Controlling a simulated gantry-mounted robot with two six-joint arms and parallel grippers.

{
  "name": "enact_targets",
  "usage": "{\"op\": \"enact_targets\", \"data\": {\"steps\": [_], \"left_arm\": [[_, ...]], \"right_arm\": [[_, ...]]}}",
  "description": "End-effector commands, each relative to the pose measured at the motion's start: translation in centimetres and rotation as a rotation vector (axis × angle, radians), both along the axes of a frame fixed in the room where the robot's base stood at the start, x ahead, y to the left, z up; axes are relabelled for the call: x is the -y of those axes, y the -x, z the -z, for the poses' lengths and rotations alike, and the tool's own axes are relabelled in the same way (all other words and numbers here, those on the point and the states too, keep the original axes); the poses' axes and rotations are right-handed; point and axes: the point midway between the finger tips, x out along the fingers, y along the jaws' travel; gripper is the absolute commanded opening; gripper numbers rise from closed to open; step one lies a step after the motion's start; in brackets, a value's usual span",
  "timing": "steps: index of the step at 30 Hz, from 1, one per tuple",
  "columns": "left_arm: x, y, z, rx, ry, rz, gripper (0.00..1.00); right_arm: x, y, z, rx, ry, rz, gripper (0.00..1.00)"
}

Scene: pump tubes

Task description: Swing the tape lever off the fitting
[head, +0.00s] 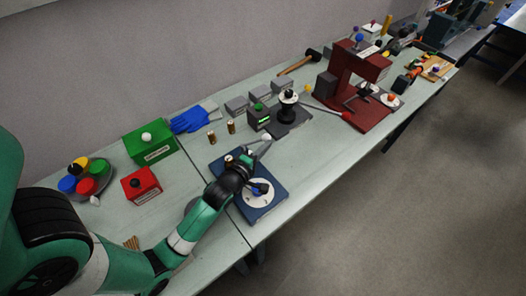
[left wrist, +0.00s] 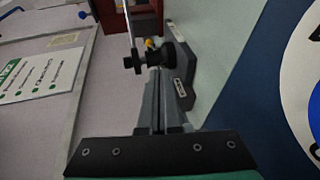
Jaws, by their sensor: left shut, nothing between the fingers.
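A black upright fitting (head: 287,110) with a pale top stands on a dark base plate (head: 300,126) in the head view. A thin metal rod with a red grip (head: 330,110) runs from near it to the right and looks like the lever. In the left wrist view the black fitting (left wrist: 170,54) and a metal rod (left wrist: 130,30) with a dark knob lie just beyond my fingertips. My left gripper (head: 265,141) is shut and empty, in front of the fitting and above the table side of the blue base. Whether it touches the lever is unclear. My right gripper is not in view.
A blue base with a white dial (head: 262,190) lies under my left wrist. A small green-fronted box (head: 259,117) stands left of the fitting. A dark red press (head: 350,75) stands to the right. Two small brown cylinders (head: 231,127) stand on the left.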

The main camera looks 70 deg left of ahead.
Motion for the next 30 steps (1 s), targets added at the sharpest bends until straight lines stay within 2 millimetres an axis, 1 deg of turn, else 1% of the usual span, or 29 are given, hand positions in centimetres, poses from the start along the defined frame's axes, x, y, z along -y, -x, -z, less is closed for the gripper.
{"op": "enact_targets", "data": {"steps": [9,23,26,30], "left_arm": [[-0.5,-0.5,0.0,0.001,0.001,0.0,0.0],[-0.6,-0.5,0.0,0.001,0.001,0.0,0.0],[-0.4,-0.3,-0.1,0.001,0.002,0.0,0.0],[0.5,0.5,-0.5,0.0,0.0,-0.007,0.0]], "right_arm": [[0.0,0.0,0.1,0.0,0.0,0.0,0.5],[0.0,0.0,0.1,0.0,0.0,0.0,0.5],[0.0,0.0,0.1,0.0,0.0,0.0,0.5],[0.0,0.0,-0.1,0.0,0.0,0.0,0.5]]}}
